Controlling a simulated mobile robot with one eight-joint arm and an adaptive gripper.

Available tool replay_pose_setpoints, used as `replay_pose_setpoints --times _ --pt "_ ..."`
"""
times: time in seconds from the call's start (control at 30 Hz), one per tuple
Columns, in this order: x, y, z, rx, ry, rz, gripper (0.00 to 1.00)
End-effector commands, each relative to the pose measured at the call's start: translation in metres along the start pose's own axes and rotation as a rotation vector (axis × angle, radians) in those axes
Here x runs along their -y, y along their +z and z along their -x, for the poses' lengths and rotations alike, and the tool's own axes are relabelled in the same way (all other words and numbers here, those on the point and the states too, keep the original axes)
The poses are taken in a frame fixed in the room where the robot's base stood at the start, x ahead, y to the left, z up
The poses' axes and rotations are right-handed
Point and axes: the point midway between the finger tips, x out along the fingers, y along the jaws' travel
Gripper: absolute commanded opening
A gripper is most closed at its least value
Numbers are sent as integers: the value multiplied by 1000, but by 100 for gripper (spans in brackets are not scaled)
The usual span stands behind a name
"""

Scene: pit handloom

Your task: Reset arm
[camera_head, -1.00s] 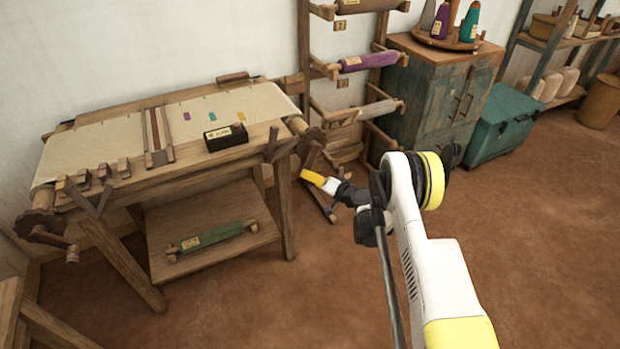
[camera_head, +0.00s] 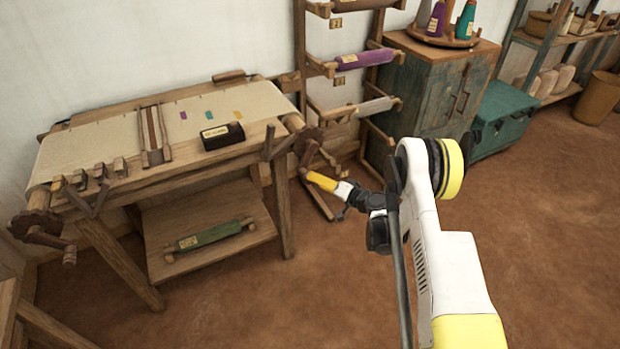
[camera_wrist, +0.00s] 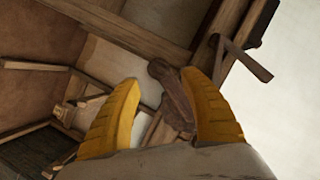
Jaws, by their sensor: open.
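My gripper (camera_wrist: 165,115) is open and its two yellow fingers stand apart in the wrist view, with no object held between them. A brown wooden loom part shows beyond the gap, and I cannot tell its distance. In the head view my gripper (camera_head: 308,176) is a small yellow shape just right of the loom's front right corner. My white and yellow arm (camera_head: 450,270) reaches up from the lower right. The handloom (camera_head: 150,193) stands at left with cream cloth (camera_head: 90,145) stretched on it.
A dark labelled block (camera_head: 222,136) lies on the loom. A green roll (camera_head: 210,235) lies on its lower shelf. A rack with a purple roll (camera_head: 365,60), a teal cabinet (camera_head: 425,95) and a teal chest (camera_head: 505,115) stand behind. The floor at right (camera_head: 560,240) is clear.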

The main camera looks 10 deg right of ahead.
Motion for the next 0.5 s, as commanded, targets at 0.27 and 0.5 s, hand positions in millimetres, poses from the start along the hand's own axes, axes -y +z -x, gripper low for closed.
replay_pose_setpoints --times 0.27,0.5 --pt "1 0 12 0 -1 0 52" --pt "1 0 12 0 -1 0 52"
